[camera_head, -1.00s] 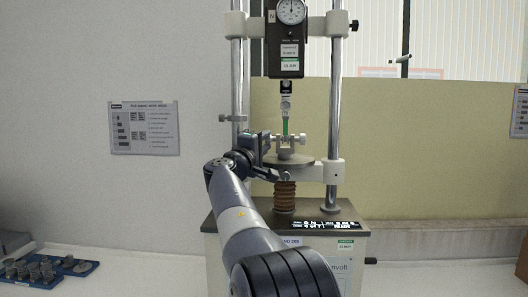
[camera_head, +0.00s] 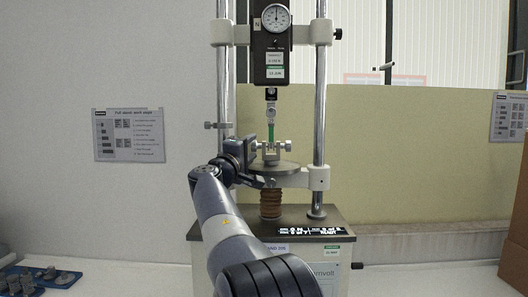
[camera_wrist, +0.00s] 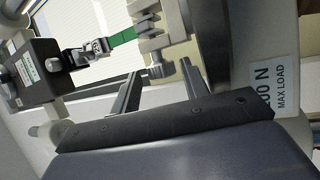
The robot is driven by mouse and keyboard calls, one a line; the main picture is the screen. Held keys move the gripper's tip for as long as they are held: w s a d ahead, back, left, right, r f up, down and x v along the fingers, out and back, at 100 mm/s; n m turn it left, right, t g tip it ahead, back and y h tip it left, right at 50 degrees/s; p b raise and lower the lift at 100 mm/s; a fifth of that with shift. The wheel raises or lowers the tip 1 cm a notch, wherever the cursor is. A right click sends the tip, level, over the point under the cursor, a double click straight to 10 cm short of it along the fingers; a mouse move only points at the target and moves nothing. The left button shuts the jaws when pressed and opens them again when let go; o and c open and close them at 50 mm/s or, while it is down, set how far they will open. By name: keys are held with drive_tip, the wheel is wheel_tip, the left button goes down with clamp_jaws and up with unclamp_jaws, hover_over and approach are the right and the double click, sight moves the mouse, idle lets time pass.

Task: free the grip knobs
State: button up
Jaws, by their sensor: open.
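The tester (camera_head: 270,60) stands ahead with a dial gauge on its dark head. A green strip (camera_head: 271,131) hangs upright between the upper grip (camera_head: 271,110) and the lower grip (camera_head: 271,151). The lower grip sits above the round plate and has a pale knob on each side, the right knob (camera_head: 288,146) showing clearest. In the wrist view, the green strip (camera_wrist: 124,38) runs into the lower grip (camera_wrist: 148,24), and a ridged knob (camera_wrist: 157,71) lies near my fingertips.
Metal columns (camera_head: 320,110) flank the grips, with a small clamp (camera_head: 216,126) on the left one. A round plate (camera_head: 275,169) lies close to my gripper. A brown box (camera_head: 513,190) stands at right; a blue tray with metal parts (camera_head: 40,280) is at lower left.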

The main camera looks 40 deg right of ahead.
drive_tip(key=shift+w+d+p, duration=0.1)
drive_tip(key=shift+p, duration=0.65)
drive_tip(key=shift+r+y+p, duration=0.1)
drive_tip(key=shift+y+p, duration=0.2)
drive_tip(key=shift+p, duration=0.25)
drive_tip(key=shift+n+p, duration=0.3)
drive_tip(key=shift+p, duration=0.7)
drive_tip(key=g+y+p, duration=0.1)
drive_tip(key=p, duration=0.6)
drive_tip(key=r+n+g+y+p, duration=0.1)
drive_tip(key=y+p, duration=0.1)
drive_tip(key=p, duration=0.6)
